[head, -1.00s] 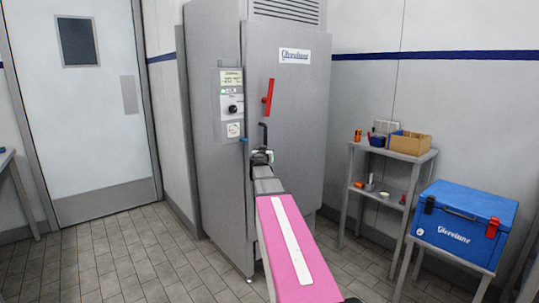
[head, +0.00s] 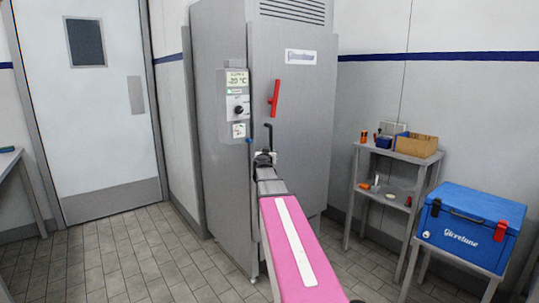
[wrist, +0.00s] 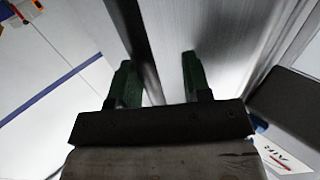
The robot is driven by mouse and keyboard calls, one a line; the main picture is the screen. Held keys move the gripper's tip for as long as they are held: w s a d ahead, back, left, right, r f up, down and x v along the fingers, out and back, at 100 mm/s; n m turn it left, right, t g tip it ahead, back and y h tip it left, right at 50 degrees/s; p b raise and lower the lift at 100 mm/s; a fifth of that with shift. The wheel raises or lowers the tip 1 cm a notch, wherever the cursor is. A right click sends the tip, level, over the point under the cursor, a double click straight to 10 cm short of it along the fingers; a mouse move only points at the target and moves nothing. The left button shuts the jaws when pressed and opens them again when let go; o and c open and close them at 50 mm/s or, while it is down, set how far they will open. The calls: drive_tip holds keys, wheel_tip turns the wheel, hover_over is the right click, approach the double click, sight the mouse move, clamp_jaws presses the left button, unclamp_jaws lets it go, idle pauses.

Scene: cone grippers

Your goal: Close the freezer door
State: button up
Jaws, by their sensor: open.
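The freezer (head: 213,150) is a tall grey metal cabinet in the middle of the head view. Its freezer door (head: 300,120) has a red handle (head: 274,97) and a white label. I cannot tell how far the door stands from its frame. My gripper (head: 268,135) is in front of the door, below the red handle, near the door's left edge. In the wrist view my gripper (wrist: 158,75) has its two dark green fingers apart. A dark strip and a grey metal surface show behind and between them. Contact cannot be told.
A control panel (head: 237,105) is on the freezer, left of the door. A metal shelf (head: 392,160) with small items and a blue cool box (head: 470,225) stand to the right. A white room door (head: 95,110) is at the left. The tiled floor (head: 130,250) before it is clear.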

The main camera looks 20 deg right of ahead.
drive_tip(key=v, duration=1)
drive_tip(key=s+a+f+n+g+y, duration=0.2)
drive_tip(key=s+a+f+n+y, duration=0.15)
drive_tip(key=a+f+y, duration=0.5)
drive_tip(key=s+a+f+n+g+y, duration=0.2)
drive_tip(key=a+f+n+y, duration=0.3)
drive_tip(key=a+f, duration=0.6)
drive_tip(key=s+f+m+g+h, duration=0.2)
drive_tip(key=s+f+g+h, duration=0.2)
drive_tip(key=s+f+g, duration=0.7)
drive_tip(key=s+f, duration=0.5)
drive_tip(key=s, duration=0.4)
drive_tip(key=shift+w+a, duration=0.1)
drive_tip(key=shift+a, duration=0.05)
